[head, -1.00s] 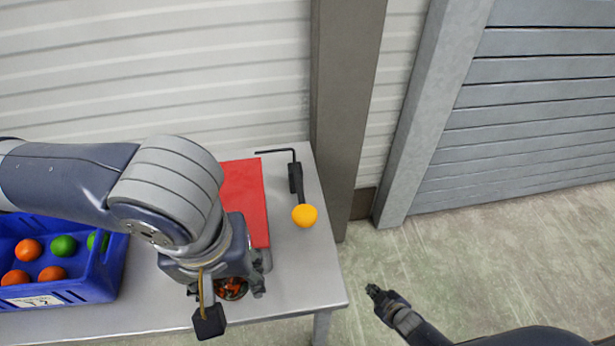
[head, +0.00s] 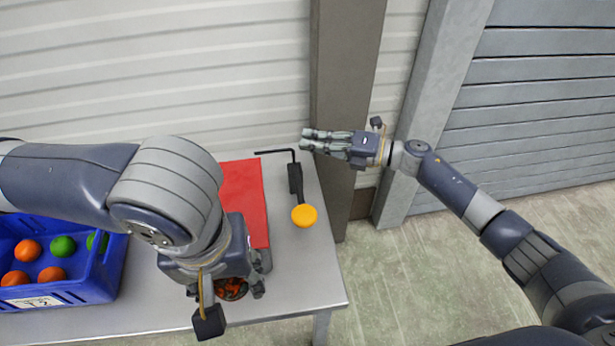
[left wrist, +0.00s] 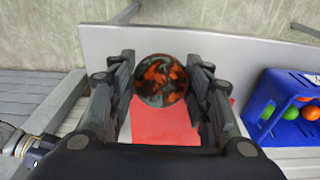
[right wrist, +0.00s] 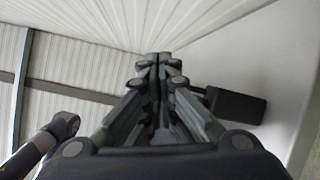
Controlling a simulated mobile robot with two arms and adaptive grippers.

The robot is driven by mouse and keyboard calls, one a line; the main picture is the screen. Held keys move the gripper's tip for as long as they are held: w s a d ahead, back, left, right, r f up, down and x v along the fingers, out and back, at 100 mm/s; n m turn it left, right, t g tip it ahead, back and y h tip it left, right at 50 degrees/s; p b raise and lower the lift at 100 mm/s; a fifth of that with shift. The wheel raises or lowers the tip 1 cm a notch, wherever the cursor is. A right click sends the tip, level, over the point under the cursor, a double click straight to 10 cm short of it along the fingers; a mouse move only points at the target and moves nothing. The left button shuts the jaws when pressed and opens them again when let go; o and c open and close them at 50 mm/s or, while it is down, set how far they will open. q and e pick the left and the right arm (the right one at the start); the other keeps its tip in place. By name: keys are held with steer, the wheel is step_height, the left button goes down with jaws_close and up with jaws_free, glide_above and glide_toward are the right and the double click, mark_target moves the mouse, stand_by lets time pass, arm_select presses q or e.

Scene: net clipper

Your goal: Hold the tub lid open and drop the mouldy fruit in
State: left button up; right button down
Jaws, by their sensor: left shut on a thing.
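My left gripper (head: 232,288) is shut on a round, dark fruit with orange patches (left wrist: 161,80), held between its fingers in the left wrist view. In the head view the fruit (head: 231,289) is mostly covered by my gripper, near the front edge of the table. A flat red panel (head: 243,190) lies just behind it; it also shows in the left wrist view (left wrist: 165,125). I cannot tell whether it is the tub lid, and no tub is clearly visible. My right gripper (head: 306,141) has its fingertips together and empty, above the table's back right corner.
A blue crate (head: 70,292) with orange and green fruits stands at the left of the grey table (head: 300,285). A brown post (head: 345,90) stands behind.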

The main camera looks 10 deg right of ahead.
steer(key=s+a+r+n+g+h, duration=0.2)
steer(key=s+a+r+n+g, duration=0.25)
steer(key=s+a+n, duration=0.5)
steer(key=s+a+r+n+g+h, duration=0.35)
steer(key=s+n+g, duration=0.25)
steer(key=n, duration=0.6)
steer(key=s+d+r+n+t+h, duration=0.2)
steer(key=s+d+n+t+h, duration=0.3)
steer(key=d+n+h, duration=0.75)
steer(key=w+a+f+n, duration=0.1)
steer(key=f, duration=0.1)
steer(key=a+f+n+y, duration=0.1)
steer(key=f, duration=0.1)
steer(key=w+a+f+n+y, duration=0.1)
steer(key=a+f, duration=0.1)
steer(key=f, duration=0.1)
steer(key=shift+w+f+t, duration=0.1)
steer(key=shift+w+t, duration=0.15)
steer(key=shift+w, duration=0.1)
steer(key=shift+f, duration=0.1)
